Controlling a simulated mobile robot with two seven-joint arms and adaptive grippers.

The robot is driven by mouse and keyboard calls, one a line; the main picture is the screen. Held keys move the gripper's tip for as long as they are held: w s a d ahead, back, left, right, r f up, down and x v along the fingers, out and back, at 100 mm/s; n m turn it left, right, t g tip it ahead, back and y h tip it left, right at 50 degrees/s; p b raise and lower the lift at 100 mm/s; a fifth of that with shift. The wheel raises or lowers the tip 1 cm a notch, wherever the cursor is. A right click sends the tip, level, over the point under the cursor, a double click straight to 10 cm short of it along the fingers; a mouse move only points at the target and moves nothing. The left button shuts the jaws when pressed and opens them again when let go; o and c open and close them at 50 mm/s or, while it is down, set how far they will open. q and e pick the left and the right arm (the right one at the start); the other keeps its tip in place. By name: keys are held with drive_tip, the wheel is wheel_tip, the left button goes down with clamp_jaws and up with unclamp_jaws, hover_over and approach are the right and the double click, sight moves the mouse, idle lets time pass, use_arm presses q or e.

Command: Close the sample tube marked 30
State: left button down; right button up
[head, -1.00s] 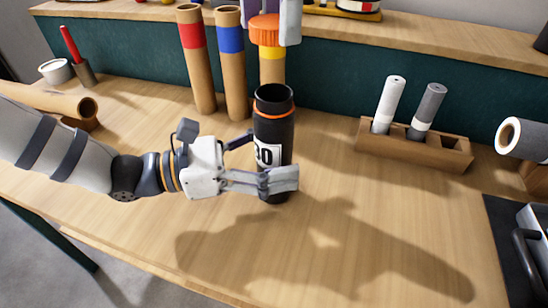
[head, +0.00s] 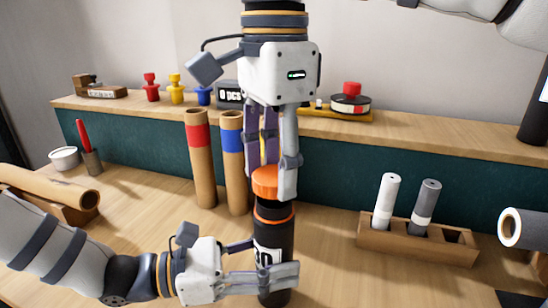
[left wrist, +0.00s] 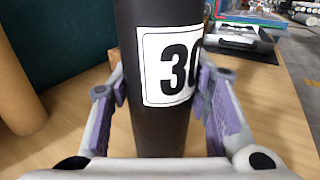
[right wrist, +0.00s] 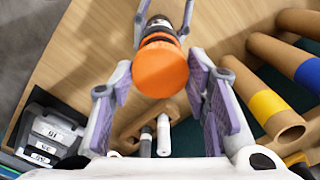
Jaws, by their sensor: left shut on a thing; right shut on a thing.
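The black sample tube (head: 275,238) stands upright on the table, with an orange ring near its top. Its white label (left wrist: 172,65) reads 30 in the left wrist view. My left gripper (head: 270,266) is shut around the tube's lower body. My right gripper (head: 272,172) points down from above and is shut on the orange cap (head: 266,183), which also shows in the right wrist view (right wrist: 160,70). The cap is at the tube's mouth and hides the opening. I cannot tell whether it is seated or just above the rim.
Cardboard tubes with a red band (head: 198,140) and a blue band (head: 232,142) stand behind to the left. A wooden holder (head: 400,240) with a white and a grey roll is to the right. A raised shelf (head: 420,135) runs along the back.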

idle(0.4)
drive_tip(key=shift+f, duration=0.85)
drive_tip(key=shift+f, duration=0.55)
